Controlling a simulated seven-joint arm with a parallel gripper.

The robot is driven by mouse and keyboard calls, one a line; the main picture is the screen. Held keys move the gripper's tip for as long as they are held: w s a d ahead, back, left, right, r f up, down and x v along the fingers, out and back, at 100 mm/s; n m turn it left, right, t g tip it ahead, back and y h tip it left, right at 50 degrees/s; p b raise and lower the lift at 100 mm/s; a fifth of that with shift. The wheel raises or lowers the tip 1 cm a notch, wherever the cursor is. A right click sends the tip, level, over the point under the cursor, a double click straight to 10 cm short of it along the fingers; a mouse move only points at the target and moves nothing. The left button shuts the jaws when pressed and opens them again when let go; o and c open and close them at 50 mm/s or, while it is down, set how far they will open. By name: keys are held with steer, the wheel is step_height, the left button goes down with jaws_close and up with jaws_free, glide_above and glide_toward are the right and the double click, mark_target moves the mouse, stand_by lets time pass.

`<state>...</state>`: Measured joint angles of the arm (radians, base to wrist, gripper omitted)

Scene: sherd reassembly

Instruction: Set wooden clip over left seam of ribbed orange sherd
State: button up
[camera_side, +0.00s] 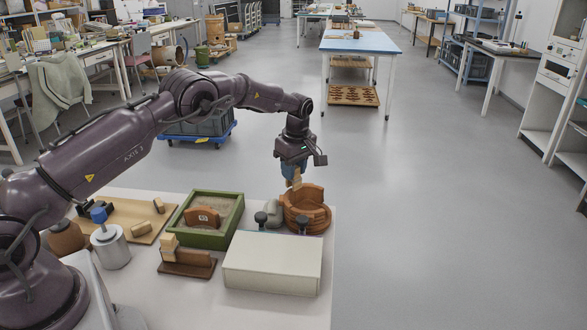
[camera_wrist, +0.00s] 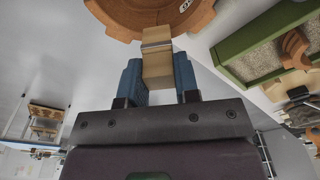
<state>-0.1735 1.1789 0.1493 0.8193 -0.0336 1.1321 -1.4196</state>
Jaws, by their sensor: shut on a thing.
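My gripper (camera_side: 294,173) has blue fingers and is shut on a wooden clip (camera_side: 297,183), a pale block. In the wrist view the clip (camera_wrist: 157,62) sits between the two fingers (camera_wrist: 159,82). Its far end overlaps the wall of the ribbed orange vessel (camera_wrist: 125,14); whether it touches cannot be told. In the side view the vessel (camera_side: 305,217) stands at the table's back right corner, just below the clip. Its wall is higher at the back right. The ribbed sherd's seams are too small to make out.
More wooden blocks (camera_side: 159,205) lie left, near a metal canister (camera_side: 110,247).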

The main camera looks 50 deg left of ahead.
steer(key=shift+f, duration=0.65)
stand_by(0.3)
steer(key=o, duration=0.7)
steer(key=shift+r, duration=0.1)
stand_by(0.5)
steer(key=shift+r, duration=2.2)
